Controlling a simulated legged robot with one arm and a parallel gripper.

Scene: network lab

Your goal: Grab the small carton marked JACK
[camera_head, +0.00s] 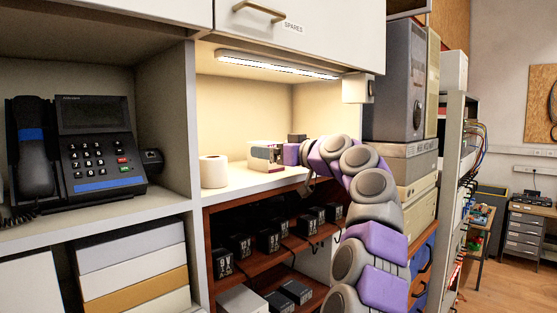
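A small carton (264,157) in white, red and blue-green stands on the lit counter at the middle of the view. Any marking on it is too small to read, so I cannot tell whether it says JACK. My gripper (296,148) is at the end of the purple and grey arm, close to the right side of this carton. Its fingers are small and partly hidden, so I cannot tell whether they touch the carton or are open.
A white roll (213,172) stands left of the carton. A desk phone (95,145) sits in the left cubby. Small black boxes (240,246) line the shelves below. A cabinet (300,38) labelled SPARES hangs above. Stacked computer cases (407,160) stand right, behind my arm.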

